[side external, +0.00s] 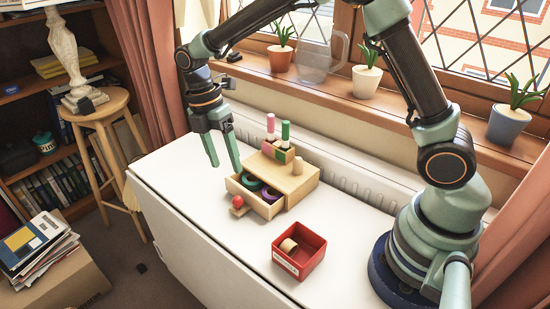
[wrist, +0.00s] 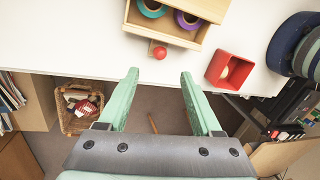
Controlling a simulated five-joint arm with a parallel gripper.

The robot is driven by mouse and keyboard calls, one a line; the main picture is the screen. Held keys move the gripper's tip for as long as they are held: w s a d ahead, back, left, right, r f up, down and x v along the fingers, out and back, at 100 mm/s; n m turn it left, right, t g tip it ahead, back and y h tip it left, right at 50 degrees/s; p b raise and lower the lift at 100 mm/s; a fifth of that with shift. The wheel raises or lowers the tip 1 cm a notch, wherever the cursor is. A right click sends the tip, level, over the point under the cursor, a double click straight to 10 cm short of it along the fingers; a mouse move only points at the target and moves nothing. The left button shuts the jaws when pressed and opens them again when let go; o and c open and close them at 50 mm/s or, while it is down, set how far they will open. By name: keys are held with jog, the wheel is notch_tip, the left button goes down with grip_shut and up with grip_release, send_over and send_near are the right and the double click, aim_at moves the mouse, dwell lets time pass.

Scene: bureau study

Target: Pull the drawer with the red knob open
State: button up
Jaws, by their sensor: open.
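The light wooden drawer box (side external: 300,183) stands on the white top below the window. Its drawer (side external: 268,210) is pulled out, with a teal ring (side external: 250,182) and a purple ring (side external: 271,196) showing inside. The red knob (side external: 237,201) sits at the drawer's front on a small wooden piece; it also shows in the wrist view (wrist: 160,53), just beyond the fingertips. My gripper (side external: 226,168) is open and empty, its fingers pointing down above the drawer's front side, apart from the knob. In the wrist view my gripper (wrist: 158,73) has nothing between its fingers.
A red open box (side external: 300,251) with a tan roll inside stands to the right of the drawer. Pegs and small blocks (side external: 284,153) stand on the drawer box. The white top (side external: 185,180) is clear at left. Potted plants line the sill.

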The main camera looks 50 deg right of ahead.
aim_at(236, 197)
jog(key=f, duration=0.3)
jog(key=s+f, duration=0.1)
jog(key=f, duration=0.2)
jog(key=s+f, duration=0.1)
jog(key=f, duration=0.3)
jog(key=shift+d, duration=0.1)
grip_shut()
dwell(1.1)
